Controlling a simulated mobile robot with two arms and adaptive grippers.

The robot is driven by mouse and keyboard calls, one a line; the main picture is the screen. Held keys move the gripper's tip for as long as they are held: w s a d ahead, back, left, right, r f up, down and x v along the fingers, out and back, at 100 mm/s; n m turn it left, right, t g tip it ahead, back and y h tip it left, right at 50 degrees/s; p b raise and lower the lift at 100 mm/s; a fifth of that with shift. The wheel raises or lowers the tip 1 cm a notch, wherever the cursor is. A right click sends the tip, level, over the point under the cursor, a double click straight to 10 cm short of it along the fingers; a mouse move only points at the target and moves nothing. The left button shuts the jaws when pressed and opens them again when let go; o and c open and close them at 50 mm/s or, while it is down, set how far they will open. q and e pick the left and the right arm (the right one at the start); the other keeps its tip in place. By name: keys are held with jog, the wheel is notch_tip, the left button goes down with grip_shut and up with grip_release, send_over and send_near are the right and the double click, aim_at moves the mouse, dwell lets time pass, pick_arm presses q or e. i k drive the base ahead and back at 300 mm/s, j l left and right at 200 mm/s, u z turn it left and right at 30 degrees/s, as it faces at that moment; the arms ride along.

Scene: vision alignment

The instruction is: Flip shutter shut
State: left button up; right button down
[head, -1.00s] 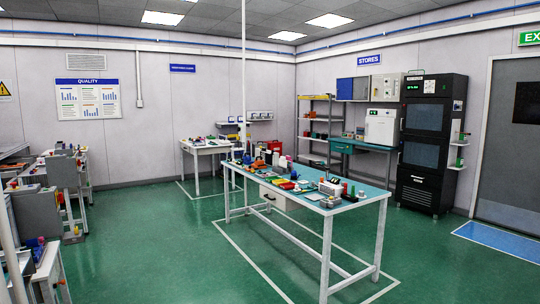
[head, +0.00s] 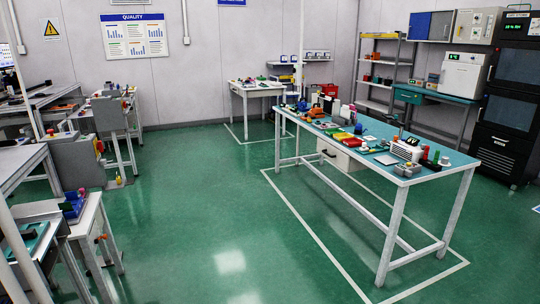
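I cannot make out a shutter in the head view; parts on the benches are too small to tell. Neither of my grippers is in view. The blue-topped bench (head: 440,168) stands right of the middle, with many small items on it. At the lower left, a small white stand (head: 84,228) carries a blue bin (head: 74,204) and other small parts. Grey machine units (head: 76,158) stand behind it at the left.
A white table (head: 256,91) and a shelf rack (head: 378,75) stand at the back. A black cabinet (head: 508,100) stands at the far right. Green floor (head: 205,205) is clear between the left-hand benches and the blue-topped bench, which has a white floor outline around it.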

aim_at(327, 106)
jog(key=i, duration=2.45)
jog(key=i+z, duration=0.1)
jog(key=i, duration=0.55)
jog(key=i+j+z, duration=0.1)
jog(key=i, duration=0.6)
jog(key=i+j+z, duration=0.1)
jog(key=i, duration=0.55)
jog(key=i+j+z, duration=0.3)
jog(key=i, duration=0.15)
jog(key=i+j+z, duration=0.3)
jog(key=i+l, duration=0.05)
jog(key=i, duration=0.05)
